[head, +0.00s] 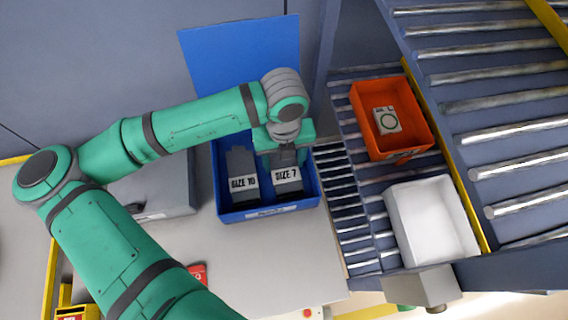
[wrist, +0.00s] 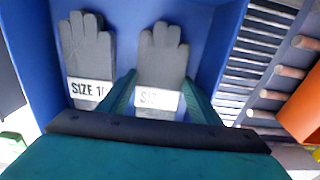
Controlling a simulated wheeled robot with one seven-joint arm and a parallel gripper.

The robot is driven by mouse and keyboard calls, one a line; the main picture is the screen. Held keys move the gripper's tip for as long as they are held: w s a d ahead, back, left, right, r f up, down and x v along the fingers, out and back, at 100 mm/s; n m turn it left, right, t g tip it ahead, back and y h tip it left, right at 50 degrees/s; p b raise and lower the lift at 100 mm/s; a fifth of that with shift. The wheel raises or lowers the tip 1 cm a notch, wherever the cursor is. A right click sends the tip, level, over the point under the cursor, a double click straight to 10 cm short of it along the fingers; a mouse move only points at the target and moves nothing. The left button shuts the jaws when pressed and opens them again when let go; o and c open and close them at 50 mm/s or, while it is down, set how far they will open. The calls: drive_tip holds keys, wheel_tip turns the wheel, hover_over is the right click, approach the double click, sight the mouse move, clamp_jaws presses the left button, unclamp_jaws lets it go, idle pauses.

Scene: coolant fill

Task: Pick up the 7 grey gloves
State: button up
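The grey size 7 gloves (head: 288,173) lie in the right half of a blue bin, with a white label on the cuff. In the wrist view they (wrist: 162,60) point fingers-up, and part of their label (wrist: 155,99) is hidden or blurred. My gripper (wrist: 160,90) is over them, its two green fingers on either side of the cuff. I cannot tell whether the fingers press on the gloves or stand just clear. In the head view my wrist (head: 285,135) hides the gloves' far end. The darker grey size 10 gloves (head: 242,184) lie beside them on the left.
The blue bin (head: 268,212) stands on a grey table, its walls close around the gloves. To the right, rollers carry an orange tote (head: 408,149) with a labelled item inside and an empty white tote (head: 432,222). A grey case (head: 160,190) stands left of the bin.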

drive_tip(key=shift+c, duration=1)
